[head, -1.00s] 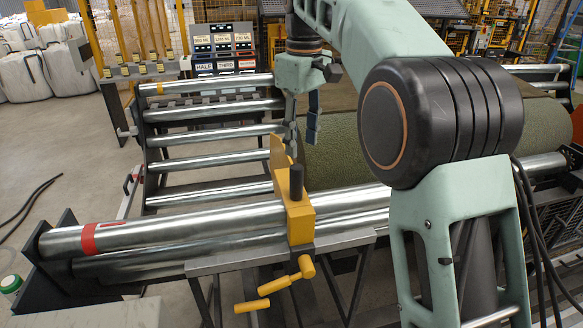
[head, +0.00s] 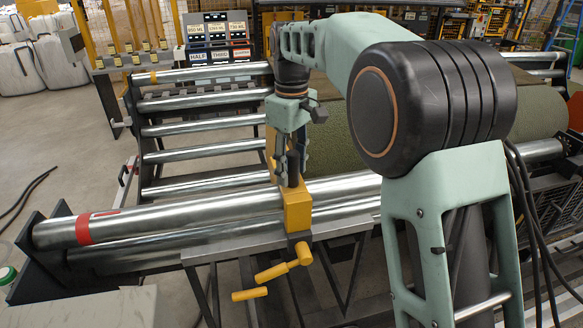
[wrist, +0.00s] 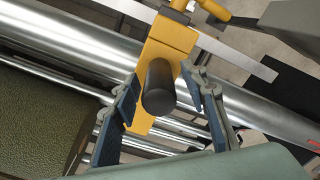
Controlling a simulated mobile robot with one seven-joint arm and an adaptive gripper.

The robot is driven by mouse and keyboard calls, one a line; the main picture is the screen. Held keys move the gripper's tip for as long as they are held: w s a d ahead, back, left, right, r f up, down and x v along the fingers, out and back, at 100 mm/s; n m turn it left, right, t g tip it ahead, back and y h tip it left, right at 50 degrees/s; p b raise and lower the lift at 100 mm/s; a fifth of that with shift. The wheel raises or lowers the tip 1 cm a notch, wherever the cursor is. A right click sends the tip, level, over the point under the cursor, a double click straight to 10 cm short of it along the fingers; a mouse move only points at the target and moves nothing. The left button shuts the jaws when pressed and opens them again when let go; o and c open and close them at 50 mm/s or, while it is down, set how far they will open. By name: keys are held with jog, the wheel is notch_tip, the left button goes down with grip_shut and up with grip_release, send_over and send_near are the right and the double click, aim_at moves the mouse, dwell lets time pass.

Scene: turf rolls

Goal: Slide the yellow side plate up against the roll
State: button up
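The yellow side plate (head: 297,212) sits on the shiny front rollers, with a black knob (head: 293,168) standing up from its block and a yellow handle (head: 299,254) at its front. The green turf roll (head: 341,138) lies to the right of the plate, partly behind my arm. My gripper (head: 291,172) is lowered over the plate, with its fingers on both sides of the knob. In the wrist view the knob (wrist: 158,88) stands between two open blue-padded fingers, with gaps showing. There the roll's end (wrist: 68,145) is apart from the yellow plate (wrist: 166,45).
The front rollers (head: 160,222) run left to right, with a red band (head: 83,229) near their left end. More rollers (head: 205,145) lie behind. A panel with HALF and THIRD labels (head: 219,45) stands at the back. The rollers left of the plate are clear.

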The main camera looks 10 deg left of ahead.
jog(key=shift+c, duration=0.4)
grip_shut()
